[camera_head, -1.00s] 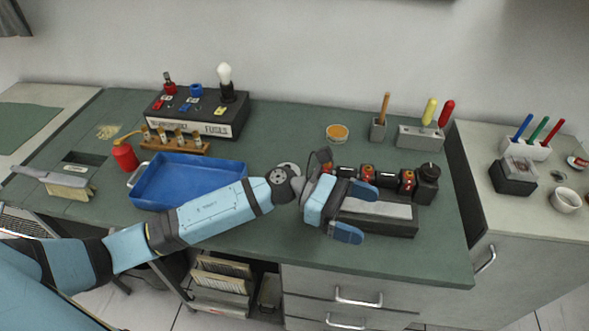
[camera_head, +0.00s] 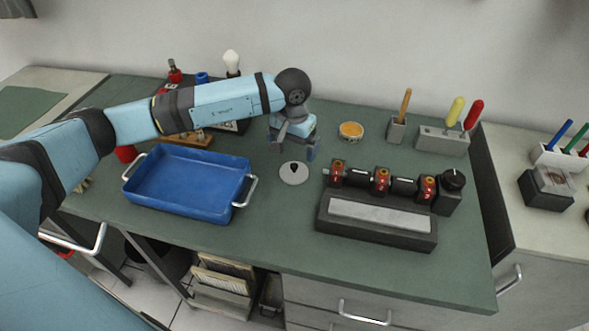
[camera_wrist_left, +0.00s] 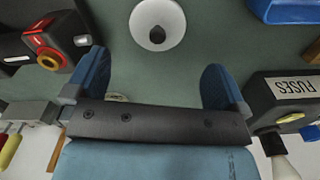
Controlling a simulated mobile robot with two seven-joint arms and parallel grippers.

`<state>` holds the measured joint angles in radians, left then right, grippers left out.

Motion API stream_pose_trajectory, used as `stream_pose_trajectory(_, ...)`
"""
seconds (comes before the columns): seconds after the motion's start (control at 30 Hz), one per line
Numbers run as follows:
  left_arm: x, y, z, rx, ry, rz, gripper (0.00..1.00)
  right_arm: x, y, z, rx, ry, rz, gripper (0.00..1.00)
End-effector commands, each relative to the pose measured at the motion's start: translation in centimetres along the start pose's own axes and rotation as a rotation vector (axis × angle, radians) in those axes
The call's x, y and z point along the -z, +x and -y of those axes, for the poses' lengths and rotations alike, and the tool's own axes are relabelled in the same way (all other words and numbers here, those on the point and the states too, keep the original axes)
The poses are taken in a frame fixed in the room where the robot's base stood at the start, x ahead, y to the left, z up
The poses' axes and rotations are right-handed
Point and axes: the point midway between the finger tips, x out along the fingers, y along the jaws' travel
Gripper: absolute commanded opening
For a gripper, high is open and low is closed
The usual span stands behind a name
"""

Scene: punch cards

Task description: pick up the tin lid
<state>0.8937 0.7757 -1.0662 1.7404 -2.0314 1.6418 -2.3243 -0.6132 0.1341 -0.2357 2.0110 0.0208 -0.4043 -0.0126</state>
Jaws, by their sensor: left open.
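The tin lid (camera_head: 293,173) is a pale grey disc with a dark knob in its middle. It lies flat on the green worktop between the blue tray and the black block. In the left wrist view the lid (camera_wrist_left: 148,33) is at the top, beyond the fingertips and roughly centred between them. My left gripper (camera_head: 293,149) is open and empty, with its blue fingers pointing down just behind the lid in the head view. The gripper also shows in the wrist view (camera_wrist_left: 155,78), fingers wide apart and clear of the lid. My right gripper is not seen.
A blue tray (camera_head: 187,207) stands left of the lid. The black block (camera_head: 365,238) with a grey top strip and a row of red-and-black parts (camera_head: 381,181) are to the right. An orange-filled dish (camera_head: 351,131) is behind. The worktop in front of the lid is clear.

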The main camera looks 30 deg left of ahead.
Motion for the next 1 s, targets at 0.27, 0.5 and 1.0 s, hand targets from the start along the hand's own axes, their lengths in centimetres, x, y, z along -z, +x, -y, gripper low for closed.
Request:
stream_pose_trajectory(0.27,0.1,2.9,0.0,-0.002,-0.002,-0.001,1.00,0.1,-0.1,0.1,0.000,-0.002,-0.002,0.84)
stream_pose_trajectory(0.5,0.7,5.9,-0.3,-0.003,-0.003,0.004,1.00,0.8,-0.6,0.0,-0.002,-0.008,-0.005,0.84)
stream_pose_trajectory(1.0,0.7,8.0,-0.3,-0.002,-0.001,-0.001,0.84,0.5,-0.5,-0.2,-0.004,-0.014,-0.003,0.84)
